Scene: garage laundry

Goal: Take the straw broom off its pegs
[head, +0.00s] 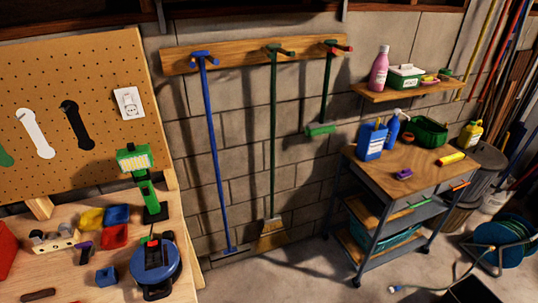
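The straw broom (273,140) hangs upright on the wall in the head view. It has a long dark green handle and a tan straw head (272,236) low down near the floor. Its top sits at the middle pegs (280,50) of a wooden rail (235,54). How the top rests on the pegs is too small to tell. Neither of my grippers shows in this view, so nothing is seen touching the broom.
A blue long-handled tool (212,150) hangs left of the broom, and a short green brush (321,128) hangs right. A workbench (60,280) stands at left, a wheeled cart (405,175) at right. A shelf (405,92) is above the cart. Floor before the broom looks clear.

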